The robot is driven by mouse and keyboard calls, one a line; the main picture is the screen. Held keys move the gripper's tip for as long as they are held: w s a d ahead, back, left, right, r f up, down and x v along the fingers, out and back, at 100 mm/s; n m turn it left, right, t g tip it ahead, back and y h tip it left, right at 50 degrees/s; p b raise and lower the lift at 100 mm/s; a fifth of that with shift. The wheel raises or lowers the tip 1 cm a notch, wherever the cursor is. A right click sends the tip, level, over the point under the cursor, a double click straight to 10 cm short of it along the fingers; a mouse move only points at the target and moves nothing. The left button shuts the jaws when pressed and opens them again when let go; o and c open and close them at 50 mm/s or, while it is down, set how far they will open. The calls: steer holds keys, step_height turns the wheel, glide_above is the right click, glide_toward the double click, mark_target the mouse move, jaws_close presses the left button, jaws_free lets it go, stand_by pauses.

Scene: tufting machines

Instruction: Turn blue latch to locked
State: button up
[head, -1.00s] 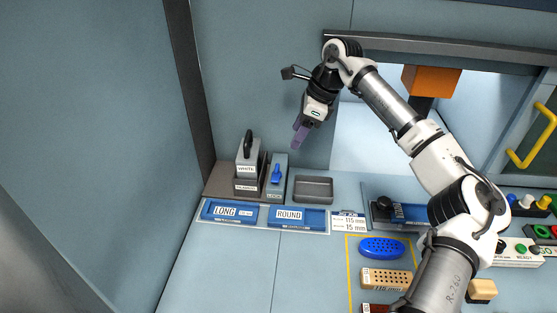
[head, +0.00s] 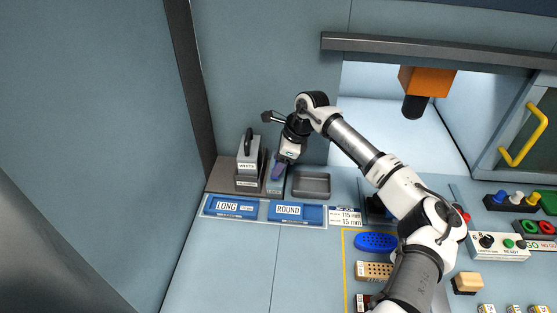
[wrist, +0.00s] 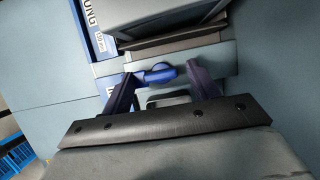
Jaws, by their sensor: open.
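The blue latch (wrist: 158,73) shows in the wrist view between the tips of my gripper (wrist: 160,84). Its rounded end lies nearer the right finger, and its narrow end points toward the left finger. I cannot tell whether the fingers touch it. In the head view my gripper (head: 278,172) is over the latch's grey plate (head: 275,187) and hides the latch. The jaws are open, with purple fingers on either side of the latch.
The white-labelled block with a black handle (head: 248,152) stands just left of the gripper. An empty grey tray (head: 311,185) is just right. Blue LONG (head: 229,207) and ROUND (head: 296,213) plates lie in front. A blue oval brush-like piece (head: 376,242) lies further right.

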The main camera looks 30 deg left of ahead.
steer(key=shift+c, duration=0.4)
steer(key=c, duration=0.9)
